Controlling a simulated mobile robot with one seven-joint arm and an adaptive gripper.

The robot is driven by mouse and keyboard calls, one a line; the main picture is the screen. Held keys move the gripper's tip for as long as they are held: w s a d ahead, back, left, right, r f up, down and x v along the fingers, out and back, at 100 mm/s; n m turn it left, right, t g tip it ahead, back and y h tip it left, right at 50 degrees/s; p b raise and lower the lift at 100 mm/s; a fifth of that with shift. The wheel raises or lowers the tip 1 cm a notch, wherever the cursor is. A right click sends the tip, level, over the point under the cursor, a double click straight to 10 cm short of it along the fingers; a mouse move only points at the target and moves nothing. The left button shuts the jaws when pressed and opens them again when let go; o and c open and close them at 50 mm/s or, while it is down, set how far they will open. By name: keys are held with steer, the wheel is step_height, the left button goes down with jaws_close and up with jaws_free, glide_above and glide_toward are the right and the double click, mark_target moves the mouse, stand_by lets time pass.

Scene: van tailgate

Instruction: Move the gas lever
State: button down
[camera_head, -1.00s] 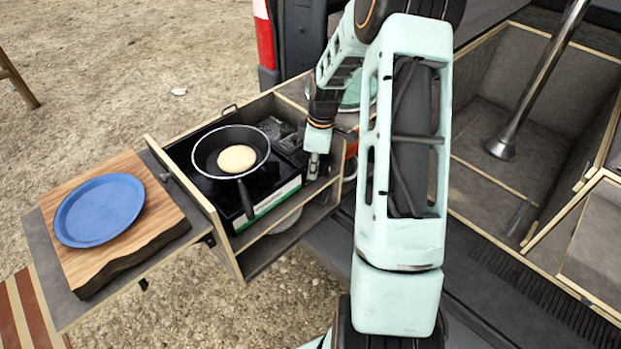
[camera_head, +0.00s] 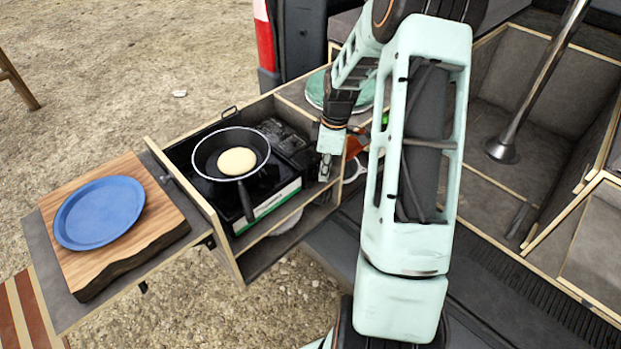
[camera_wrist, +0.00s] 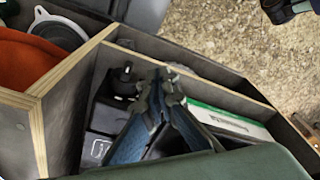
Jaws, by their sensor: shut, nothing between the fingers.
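The camping stove (camera_head: 262,205) sits in the wooden pull-out drawer, with its green-and-white front strip also in the wrist view (camera_wrist: 228,122). My gripper (camera_head: 324,170) is at the right end of the stove, close to the drawer's right wall. In the wrist view my gripper (camera_wrist: 160,82) is shut and empty, pointing down beside the stove. A small black knob-like part (camera_wrist: 124,76) stands just left of the fingertips, on a dark housing. I cannot tell whether it is the gas lever, or whether the fingers touch it. The fingers hide part of the stove.
A black pan (camera_head: 212,165) with a pancake (camera_head: 237,160) stands on the stove, its handle toward the front. A blue plate (camera_head: 99,211) lies on a wooden board (camera_head: 140,245) at left. The drawer's wooden wall (camera_wrist: 75,65) is close to the fingers; an orange item (camera_wrist: 28,62) lies beyond it.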

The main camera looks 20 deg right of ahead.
step_height(320, 180, up, 11)
steer(key=shift+s+d, duration=0.3)
steer(key=shift+d, duration=0.15)
